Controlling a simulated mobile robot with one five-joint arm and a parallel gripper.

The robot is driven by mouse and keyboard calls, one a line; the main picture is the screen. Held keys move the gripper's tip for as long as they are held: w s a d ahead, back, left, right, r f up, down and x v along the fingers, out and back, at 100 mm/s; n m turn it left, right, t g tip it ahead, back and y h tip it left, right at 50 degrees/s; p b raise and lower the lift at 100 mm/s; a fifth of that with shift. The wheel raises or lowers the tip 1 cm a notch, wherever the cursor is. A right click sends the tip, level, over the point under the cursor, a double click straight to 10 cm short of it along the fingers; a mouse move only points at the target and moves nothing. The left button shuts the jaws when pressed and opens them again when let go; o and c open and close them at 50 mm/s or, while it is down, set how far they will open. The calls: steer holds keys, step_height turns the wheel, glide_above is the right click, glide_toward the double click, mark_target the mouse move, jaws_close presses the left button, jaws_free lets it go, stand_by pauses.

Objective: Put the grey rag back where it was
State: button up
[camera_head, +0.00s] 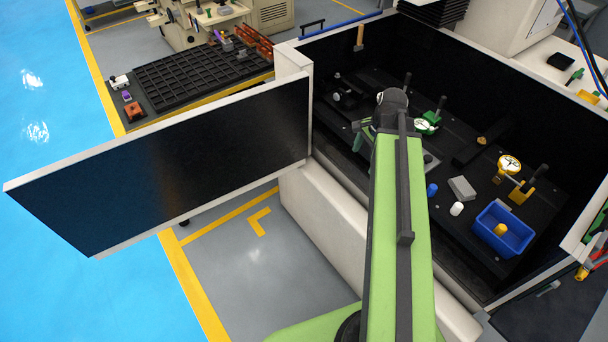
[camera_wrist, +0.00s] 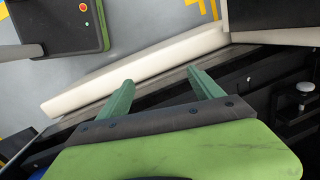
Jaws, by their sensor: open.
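My gripper (camera_wrist: 158,80) is open in the wrist view, its two green fingers apart with nothing between them. The fingers are over the front edge of the black-lined cabinet, near its pale sill (camera_wrist: 130,72). In the head view my arm reaches into the cabinet and hides part of its floor. A small grey piece (camera_head: 462,188) lies on the black cabinet floor, right of my arm. I cannot tell whether it is the grey rag, and no other rag is clear in either view.
A blue bin (camera_head: 483,231) holding a yellow piece stands on the right of the cabinet floor. White (camera_head: 456,209) and blue (camera_head: 432,190) cylinders stand near the grey piece. Dials and clamps stand behind. The open door (camera_head: 170,165) extends left; a black grid tray (camera_head: 195,78) lies beyond.

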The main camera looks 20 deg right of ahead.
steer(key=a+n+g+h, duration=0.1)
steer(key=a+n, duration=1.5)
steer(key=a, duration=0.9)
steer(key=shift+f+g, duration=0.2)
steer(key=shift+g, duration=0.1)
